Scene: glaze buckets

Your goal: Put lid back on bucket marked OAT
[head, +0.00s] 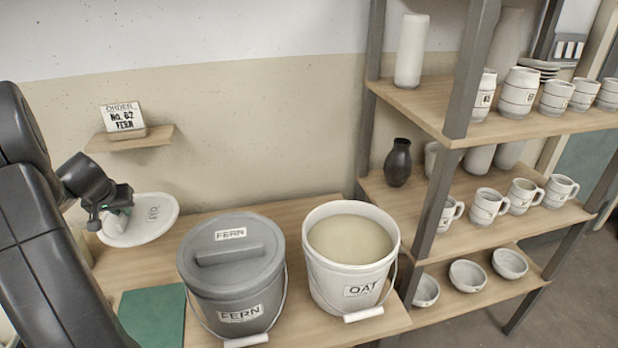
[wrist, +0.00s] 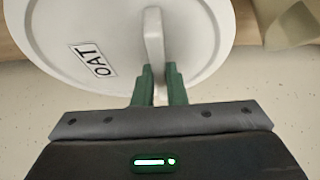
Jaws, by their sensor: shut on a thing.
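The white OAT lid (head: 152,222) is at the left over the wooden table in the head view, tilted. Its label and upright handle fin also show in the wrist view (wrist: 105,35). My gripper (head: 112,215) is shut on the lid's handle, its green fingers (wrist: 160,88) on both sides of it. The OAT bucket (head: 350,275) is white, stands open on the table at the right, and is filled with pale beige glaze (head: 350,238). I cannot tell whether the lid touches the table.
A grey FERN bucket (head: 240,280) with its lid on stands between the lid and the OAT bucket. A green mat (head: 152,316) lies in front. Pottery shelves (head: 420,100) stand at the right.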

